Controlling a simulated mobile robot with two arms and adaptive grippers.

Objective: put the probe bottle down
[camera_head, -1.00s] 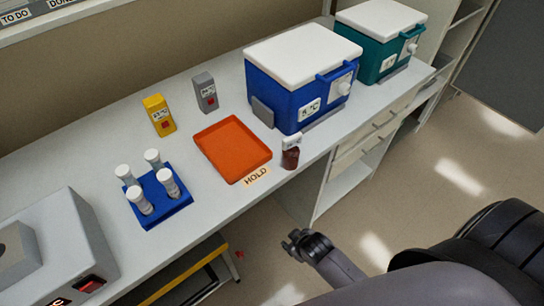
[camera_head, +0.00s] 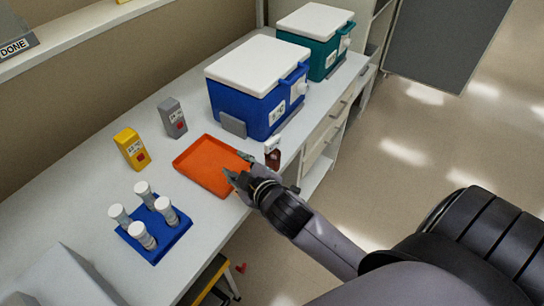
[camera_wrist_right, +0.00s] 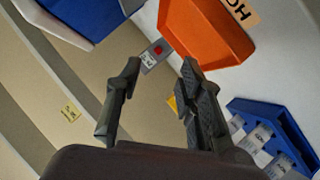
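A small brown-red bottle with a white top (camera_head: 272,155), which looks like the probe bottle, stands upright at the bench's front edge, right of the orange tray (camera_head: 190,162). The tray also shows in the wrist view (camera_wrist_right: 200,32) and looks empty. My right gripper (camera_head: 238,165) is over the tray's front right part, left of the bottle and apart from it. In the wrist view its fingers (camera_wrist_right: 160,68) are spread with nothing held between them. The bottle is not visible there. My left gripper is not in view.
A blue cooler (camera_head: 240,101) and a green cooler (camera_head: 325,57) stand behind. A yellow device (camera_head: 131,148) and a grey device (camera_head: 172,118) stand near the wall. A blue rack (camera_head: 158,242) holds several white-capped vials at the left. Bench between rack and tray is clear.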

